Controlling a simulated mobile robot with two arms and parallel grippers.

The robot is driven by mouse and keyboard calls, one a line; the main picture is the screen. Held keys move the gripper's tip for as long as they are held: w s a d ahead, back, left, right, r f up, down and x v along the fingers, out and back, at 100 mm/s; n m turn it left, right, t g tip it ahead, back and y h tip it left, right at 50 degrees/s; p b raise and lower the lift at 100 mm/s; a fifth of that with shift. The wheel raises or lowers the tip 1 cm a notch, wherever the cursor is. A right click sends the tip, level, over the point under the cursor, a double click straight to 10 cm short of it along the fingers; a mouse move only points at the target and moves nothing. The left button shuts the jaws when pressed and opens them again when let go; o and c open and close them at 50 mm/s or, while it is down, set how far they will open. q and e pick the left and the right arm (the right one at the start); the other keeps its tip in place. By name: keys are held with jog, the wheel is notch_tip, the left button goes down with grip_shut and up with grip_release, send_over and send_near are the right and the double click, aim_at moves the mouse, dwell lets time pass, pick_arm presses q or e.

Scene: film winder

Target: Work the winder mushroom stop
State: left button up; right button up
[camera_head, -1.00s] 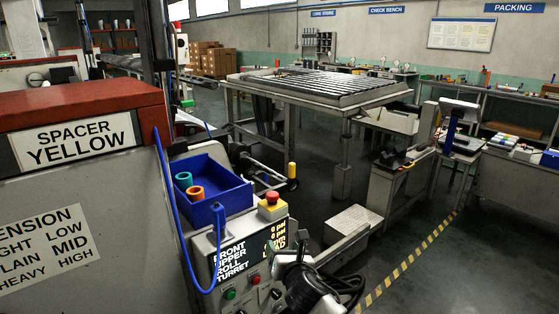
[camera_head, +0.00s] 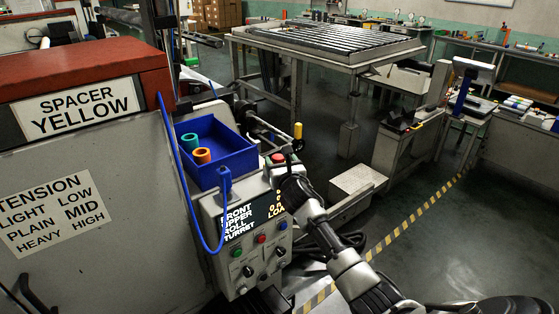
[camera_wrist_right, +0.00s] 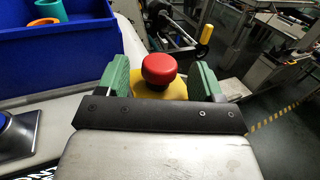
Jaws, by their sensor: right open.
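The red mushroom stop (camera_head: 278,159) sits on top of the winder's control box (camera_head: 240,262), partly hidden by my right gripper in the head view. In the right wrist view the red button (camera_wrist_right: 159,69) stands on its yellow base (camera_wrist_right: 150,90), between the two green finger pads. My right gripper (camera_wrist_right: 158,78) is open, with one finger on each side of the button. A gap shows between the red cap and each pad. In the head view my right gripper (camera_head: 287,177) is at the box top. My left gripper does not show.
A blue bin (camera_head: 232,164) with a green ring (camera_head: 190,142) and an orange ring (camera_head: 202,156) stands beside the stop. A blue cable (camera_head: 179,170) hangs in front. The grey winder cabinet (camera_head: 110,235) fills the left. Open floor lies right.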

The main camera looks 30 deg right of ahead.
jog(key=shift+w+d, duration=0.15)
jog(key=shift+w, duration=0.35)
jog(key=c, duration=1.2)
notch_tip(320, 180, up, 2)
jog(key=shift+r+p, duration=0.1)
jog(key=shift+p, duration=0.9)
jog(key=shift+c, duration=0.2)
jog(key=o, duration=1.2)
jog(key=shift+o, duration=0.2)
jog(key=shift+s, duration=0.15)
